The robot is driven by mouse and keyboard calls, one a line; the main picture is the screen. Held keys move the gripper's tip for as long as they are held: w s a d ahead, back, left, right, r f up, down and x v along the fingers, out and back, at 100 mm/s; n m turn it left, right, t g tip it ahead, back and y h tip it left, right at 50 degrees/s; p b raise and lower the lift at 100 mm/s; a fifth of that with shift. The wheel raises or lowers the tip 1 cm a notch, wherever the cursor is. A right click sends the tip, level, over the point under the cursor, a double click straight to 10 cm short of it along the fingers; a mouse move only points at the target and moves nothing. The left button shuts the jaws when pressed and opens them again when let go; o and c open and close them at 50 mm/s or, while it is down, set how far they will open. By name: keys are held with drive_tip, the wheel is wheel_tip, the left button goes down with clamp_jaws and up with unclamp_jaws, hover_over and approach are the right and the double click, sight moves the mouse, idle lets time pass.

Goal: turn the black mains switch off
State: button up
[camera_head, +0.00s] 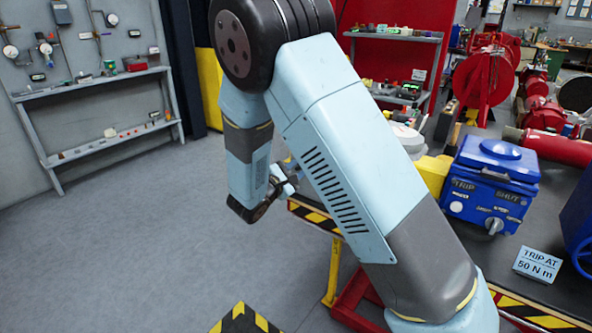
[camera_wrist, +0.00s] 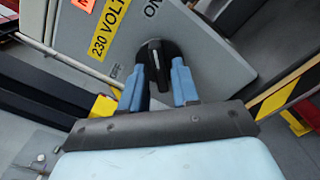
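In the wrist view the black mains switch (camera_wrist: 157,60) is a black round plate with a raised bar handle and a white mark. It sits on a grey panel (camera_wrist: 195,30) with "ON" above it and "OFF" to its lower left. The handle stands nearly upright in the picture. My gripper (camera_wrist: 158,85) has its two blue fingers apart, one on each side of the handle's lower end. Whether either finger touches it I cannot tell. In the head view my gripper (camera_head: 284,183) shows partly beside my arm; the switch is hidden there.
A yellow "230 VOLT" label (camera_wrist: 108,30) is on the panel. In the head view a blue actuator (camera_head: 494,185) and a "TRIP AT 50 N m" sign (camera_head: 538,264) stand on the bench (camera_head: 565,290), right of my arm. Open floor (camera_head: 150,240) lies to the left.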

clamp_jaws()
drive_tip(key=shift+a, duration=0.15)
